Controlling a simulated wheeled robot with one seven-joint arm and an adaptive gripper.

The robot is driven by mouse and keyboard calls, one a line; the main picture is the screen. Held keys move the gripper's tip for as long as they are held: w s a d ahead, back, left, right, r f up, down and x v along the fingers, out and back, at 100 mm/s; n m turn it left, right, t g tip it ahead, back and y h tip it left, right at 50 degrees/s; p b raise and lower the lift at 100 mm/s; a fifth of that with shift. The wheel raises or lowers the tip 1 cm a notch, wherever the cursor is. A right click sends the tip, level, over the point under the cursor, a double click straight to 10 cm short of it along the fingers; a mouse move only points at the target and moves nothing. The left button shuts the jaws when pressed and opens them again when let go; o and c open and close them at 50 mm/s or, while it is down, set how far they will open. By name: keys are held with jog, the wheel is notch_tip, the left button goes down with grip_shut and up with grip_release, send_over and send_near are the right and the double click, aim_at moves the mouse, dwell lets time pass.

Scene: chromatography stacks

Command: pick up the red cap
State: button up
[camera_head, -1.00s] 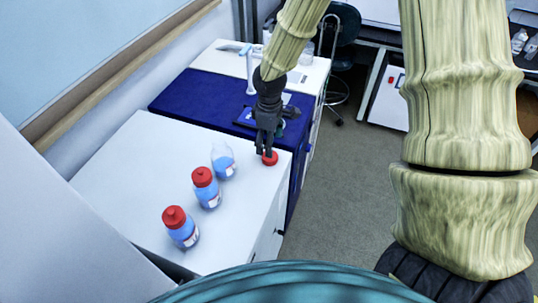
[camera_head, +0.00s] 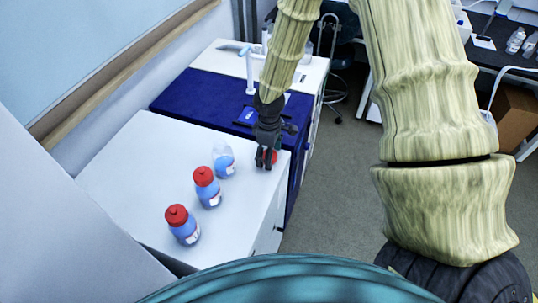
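The red cap (camera_head: 273,156) is near the right edge of the white cabinet top, partly hidden by my gripper. My gripper (camera_head: 266,162) points down at the cap, its dark fingers in front of and beside it. I cannot tell whether the fingers are closed on the cap or only around it. An uncapped clear bottle (camera_head: 223,165) with blue liquid stands to the left of my gripper.
Two bottles with red caps, one nearer the middle (camera_head: 207,189) and one at the front (camera_head: 183,228), stand on the white cabinet top (camera_head: 130,180). A blue-topped cabinet (camera_head: 195,95) with small items adjoins behind. The white top's left part is clear.

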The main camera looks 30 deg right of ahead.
jog(key=c, duration=0.9)
jog(key=shift+r, duration=0.1)
